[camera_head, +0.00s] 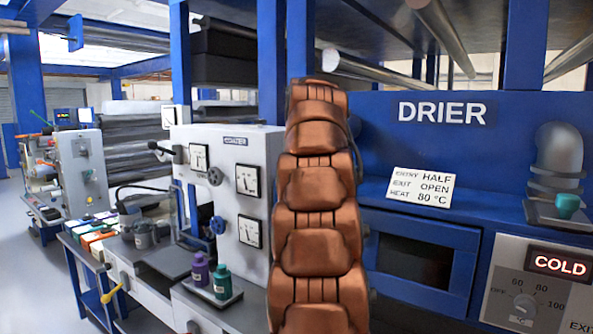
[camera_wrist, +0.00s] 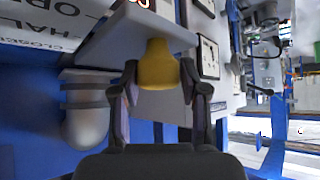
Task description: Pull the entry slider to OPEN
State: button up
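The entry slider's yellow knob (camera_wrist: 158,66) shows in the wrist view, standing on a flat grey plate (camera_wrist: 125,30). My gripper (camera_wrist: 159,78) has one finger on each side of the knob, and both fingers appear to touch it. A white label (camera_wrist: 50,25) with large, partly cut-off letters, seeming to read CLOSED, HALF and OPEN, is at the upper left. In the head view my copper arm hides the yellow knob and my gripper. The blue drier (camera_head: 480,150) stands behind and right of my arm.
A card (camera_head: 421,187) reads ENTRY HALF, EXIT OPEN, HEAT 80 °C. The heat panel (camera_head: 540,290) shows COLD. The white coater (camera_head: 235,185) with gauges and bottles stands left of my arm.

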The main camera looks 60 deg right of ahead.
jog(key=o, duration=0.3)
jog(key=shift+w+a+r, duration=0.1)
jog(key=shift+a, duration=0.1)
jog(key=shift+o, duration=0.5)
jog(key=shift+d, duration=0.1)
jog(key=v, duration=1.1)
jog(key=shift+s+a+r, duration=0.2)
jog(key=shift+r, duration=0.1)
